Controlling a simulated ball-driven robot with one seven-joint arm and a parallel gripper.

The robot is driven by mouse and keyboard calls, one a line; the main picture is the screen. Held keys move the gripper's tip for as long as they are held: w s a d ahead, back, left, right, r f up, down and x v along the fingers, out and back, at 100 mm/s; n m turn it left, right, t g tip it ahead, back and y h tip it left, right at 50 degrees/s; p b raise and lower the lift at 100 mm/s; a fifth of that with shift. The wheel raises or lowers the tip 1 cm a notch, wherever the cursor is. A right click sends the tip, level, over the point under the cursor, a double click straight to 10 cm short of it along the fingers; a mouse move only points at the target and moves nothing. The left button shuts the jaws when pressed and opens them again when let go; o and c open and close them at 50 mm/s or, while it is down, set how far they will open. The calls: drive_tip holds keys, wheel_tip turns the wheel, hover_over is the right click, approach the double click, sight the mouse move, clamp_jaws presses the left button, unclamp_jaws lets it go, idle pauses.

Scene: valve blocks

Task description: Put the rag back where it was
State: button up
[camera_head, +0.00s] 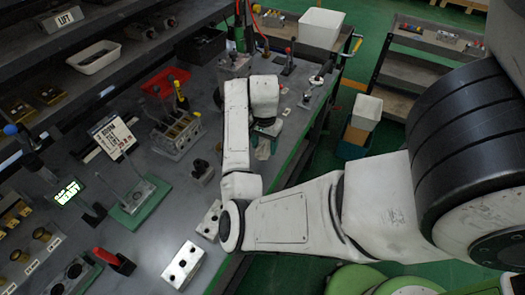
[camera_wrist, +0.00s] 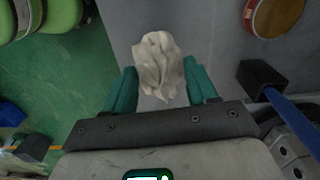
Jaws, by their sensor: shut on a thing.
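The rag (camera_wrist: 158,62) is a crumpled off-white cloth. In the wrist view it sits between the two teal fingers of my gripper (camera_wrist: 162,88), which is shut on it. In the head view my gripper (camera_head: 266,130) is over the right part of the grey workbench (camera_head: 300,122), near its front edge. A pale bit of the rag (camera_head: 262,151) shows just below the fingers there. I cannot tell whether the rag touches the bench top.
A valve block with levers (camera_head: 178,135) stands left of my gripper. A drilled metal block (camera_head: 184,265) lies near the front edge. A white bin (camera_head: 320,27) is at the far end. In the wrist view, a blue-handled lever (camera_wrist: 292,122) is close at right. Green floor lies beyond the edge.

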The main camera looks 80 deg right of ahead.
sight(263, 151)
drive_tip(key=shift+w+f, duration=0.15)
drive_tip(key=shift+f, duration=0.1)
drive_tip(key=shift+w+d+f+p, duration=0.1)
drive_tip(key=shift+f+p, duration=0.1)
drive_tip(key=shift+f, duration=0.7)
drive_tip(key=shift+w+f+p, duration=0.1)
drive_tip(key=shift+f+p, duration=0.05)
drive_tip(key=shift+f, duration=0.75)
drive_tip(key=o, duration=1.1)
drive_tip(key=shift+r, duration=0.1)
